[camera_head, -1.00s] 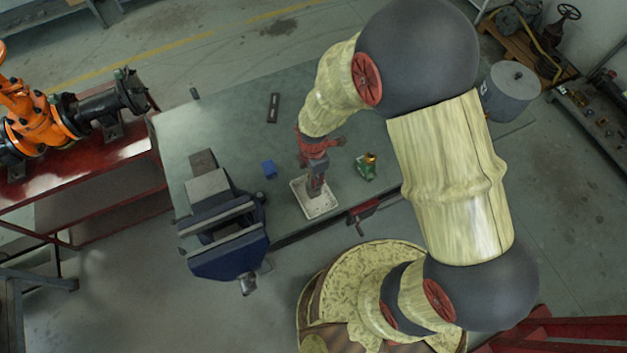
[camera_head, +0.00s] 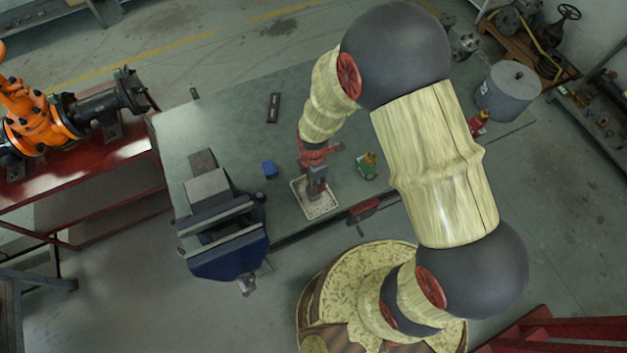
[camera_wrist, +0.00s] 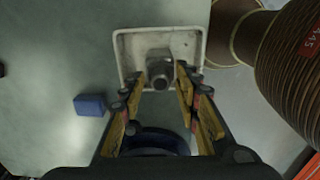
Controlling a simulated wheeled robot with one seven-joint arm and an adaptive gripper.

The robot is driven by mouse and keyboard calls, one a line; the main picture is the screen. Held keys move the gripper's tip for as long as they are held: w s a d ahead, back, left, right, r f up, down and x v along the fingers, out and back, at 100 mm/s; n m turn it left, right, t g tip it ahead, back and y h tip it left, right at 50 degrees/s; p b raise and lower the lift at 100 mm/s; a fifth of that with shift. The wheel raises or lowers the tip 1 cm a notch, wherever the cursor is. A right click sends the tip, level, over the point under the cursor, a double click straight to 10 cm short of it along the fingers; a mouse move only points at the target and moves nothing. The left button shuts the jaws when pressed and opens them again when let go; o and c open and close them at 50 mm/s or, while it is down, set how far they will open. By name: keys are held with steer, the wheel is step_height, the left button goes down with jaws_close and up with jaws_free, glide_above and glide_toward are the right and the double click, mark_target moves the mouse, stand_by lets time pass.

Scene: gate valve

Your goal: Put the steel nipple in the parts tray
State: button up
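The white parts tray (camera_head: 325,209) is on the green bench below my gripper (camera_head: 317,180); it also shows in the wrist view (camera_wrist: 125,48). The steel nipple (camera_wrist: 160,74) is a short grey tube in the wrist view. It appears over or in the tray, with its open end facing the camera. My gripper (camera_wrist: 160,86) has its two fingers spread on either side of it, with visible gaps, so it looks open. I cannot tell whether the nipple rests on the tray floor. In the head view the nipple is hard to separate from my gripper.
A blue block (camera_head: 269,169) lies left of the tray, also in the wrist view (camera_wrist: 90,105). A green and brass fitting (camera_head: 367,167) stands right of it. A large blue vise (camera_head: 222,240) is at the bench's front left. A dark bar (camera_head: 273,107) lies farther back.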

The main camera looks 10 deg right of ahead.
steer(key=shift+o, duration=0.3)
steer(key=shift+r, duration=0.1)
steer(key=d+r+m+t+p, duration=0.1)
steer(key=d+r+m, duration=0.15)
steer(key=r, duration=0.85)
steer(key=d+r+m, duration=0.1)
steer(key=r+m, duration=0.2)
steer(key=r, duration=0.8)
steer(key=s+d+r+m+t, duration=0.2)
steer(key=s+d+r+m, duration=0.2)
steer(key=s+r+m, duration=0.2)
steer(key=s+d+r+m+t, duration=0.2)
steer(key=s+d+r+m, duration=0.2)
steer(key=r+m, duration=0.6)
step_height(320, 180, up, 3)
steer(key=shift+s+d+t, duration=0.25)
steer(key=shift+s+t, duration=0.05)
steer(key=shift+s, duration=0.9)
step_height(320, 180, down, 12)
steer(key=b, duration=1.2)
